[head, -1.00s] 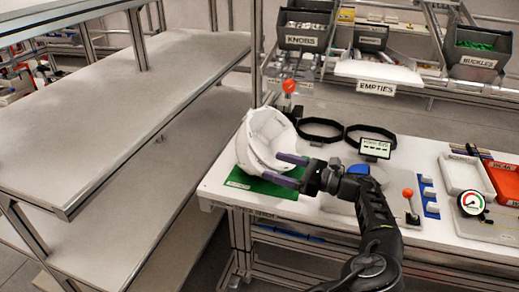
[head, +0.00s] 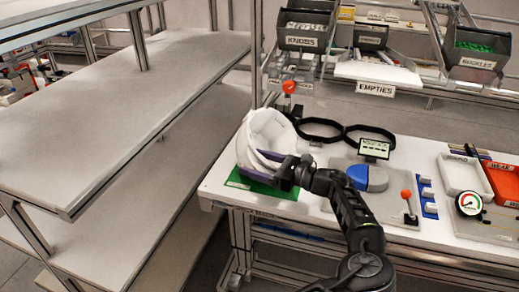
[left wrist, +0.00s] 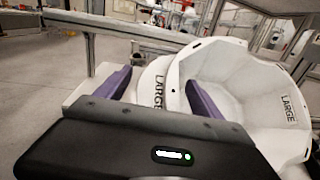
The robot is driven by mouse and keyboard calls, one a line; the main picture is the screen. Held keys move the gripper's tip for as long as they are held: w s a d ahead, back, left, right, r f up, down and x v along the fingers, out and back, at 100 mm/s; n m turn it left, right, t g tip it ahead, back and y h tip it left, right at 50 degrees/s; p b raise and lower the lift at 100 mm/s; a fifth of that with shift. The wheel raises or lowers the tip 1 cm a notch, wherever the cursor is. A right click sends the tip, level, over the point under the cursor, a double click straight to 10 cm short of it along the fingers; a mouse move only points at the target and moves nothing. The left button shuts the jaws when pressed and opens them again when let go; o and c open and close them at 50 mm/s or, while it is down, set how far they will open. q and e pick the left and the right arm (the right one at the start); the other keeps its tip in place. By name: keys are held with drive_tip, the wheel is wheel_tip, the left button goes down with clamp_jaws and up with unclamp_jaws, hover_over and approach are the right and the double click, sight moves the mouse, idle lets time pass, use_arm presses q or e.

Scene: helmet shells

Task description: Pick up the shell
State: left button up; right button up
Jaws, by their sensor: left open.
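White helmet shells (head: 266,130), which look like two nested together, stand tilted on a green mat (head: 240,181) at the left end of the workbench. In the left wrist view the shell (left wrist: 240,75) shows its open hollow and two "LARGE" labels. My left gripper (head: 272,168) is at the near right side of the shells, with its purple fingers apart. In the left wrist view a white labelled wall lies between the fingers (left wrist: 158,84); I cannot tell whether they touch it. My right gripper is not in view.
Two black rings (head: 345,131), a small display (head: 374,148), a blue and grey round pad (head: 368,178) and a red-knobbed lever (head: 406,195) are to the right. A grey shelf rack (head: 100,105) stands at the left. Labelled bins (head: 305,30) hang behind.

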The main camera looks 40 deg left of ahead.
use_arm(q)
drive_tip(key=shift+c, duration=0.6)
clamp_jaws()
idle(0.6)
